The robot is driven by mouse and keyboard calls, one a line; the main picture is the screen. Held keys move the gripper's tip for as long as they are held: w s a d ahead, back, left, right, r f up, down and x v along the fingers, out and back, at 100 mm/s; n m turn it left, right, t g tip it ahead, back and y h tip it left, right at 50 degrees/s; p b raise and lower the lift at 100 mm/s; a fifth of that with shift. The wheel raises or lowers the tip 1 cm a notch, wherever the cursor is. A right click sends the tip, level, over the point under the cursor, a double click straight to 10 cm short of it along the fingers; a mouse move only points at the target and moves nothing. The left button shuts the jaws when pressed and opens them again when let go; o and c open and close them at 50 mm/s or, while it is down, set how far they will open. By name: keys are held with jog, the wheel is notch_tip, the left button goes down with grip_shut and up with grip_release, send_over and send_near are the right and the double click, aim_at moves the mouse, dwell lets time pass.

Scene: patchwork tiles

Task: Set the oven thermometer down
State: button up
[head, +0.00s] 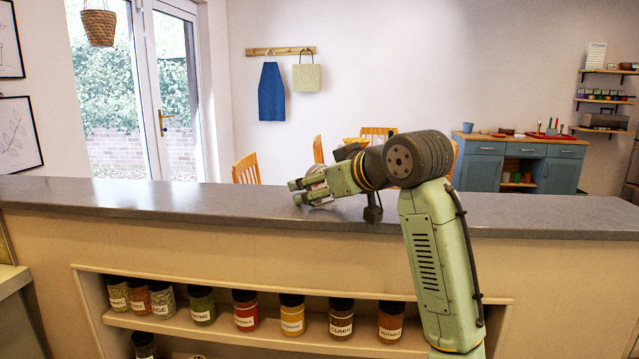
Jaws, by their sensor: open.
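My gripper (297,192) is over the grey counter, low near its surface, with its fingers pointing left and spread apart. A small round, pale thing with a reddish edge, which looks like the oven thermometer (321,201), is at the fingers, close to the countertop. My gripper covers much of it, so its dial is not readable. I cannot tell whether it touches the fingers or how it rests on the counter.
The long grey counter (130,196) is bare to the left and right of my gripper. Below it, a shelf (165,321) holds several labelled spice jars. Wooden chairs (247,167) and a blue cabinet (483,170) with small items on top stand beyond.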

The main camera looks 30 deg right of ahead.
jog(key=shift+r, duration=0.1)
jog(key=shift+s+r, duration=0.1)
jog(key=shift+r, duration=0.05)
jog(key=b+v, duration=0.2)
jog(key=v, duration=0.9)
jog(key=shift+s+d+r, duration=0.1)
jog(key=shift+s, duration=0.3)
